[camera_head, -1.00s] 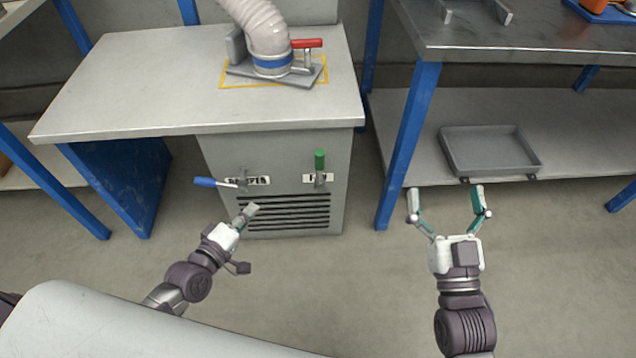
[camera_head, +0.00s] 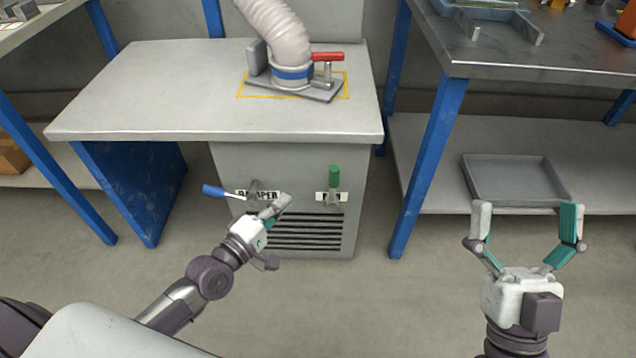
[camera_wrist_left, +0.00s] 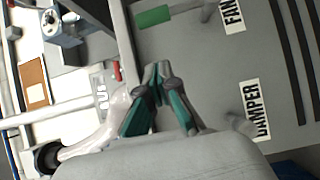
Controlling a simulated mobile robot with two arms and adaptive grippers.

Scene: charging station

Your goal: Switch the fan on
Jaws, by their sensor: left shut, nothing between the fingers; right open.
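The fan lever (camera_head: 334,178) has a green handle and stands upright on the front of the grey cabinet, at a FAN label partly covered by its base. In the left wrist view the green handle (camera_wrist_left: 153,16) lies at the top, beside the FAN label (camera_wrist_left: 232,15). My left gripper (camera_head: 283,203) is shut and empty, left of the fan lever and a little lower, apart from it. Its closed fingertips (camera_wrist_left: 158,75) also show in the left wrist view. My right gripper (camera_head: 525,208) is open and empty, in front of the right table's lower shelf.
The damper lever (camera_head: 213,191) has a blue handle pointing left, close to my left gripper. A vent grille (camera_head: 300,235) lies below the levers. A hose (camera_head: 275,30) and red-handled clamp (camera_head: 328,57) are on the cabinet top. A grey tray (camera_head: 515,196) rests on the shelf.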

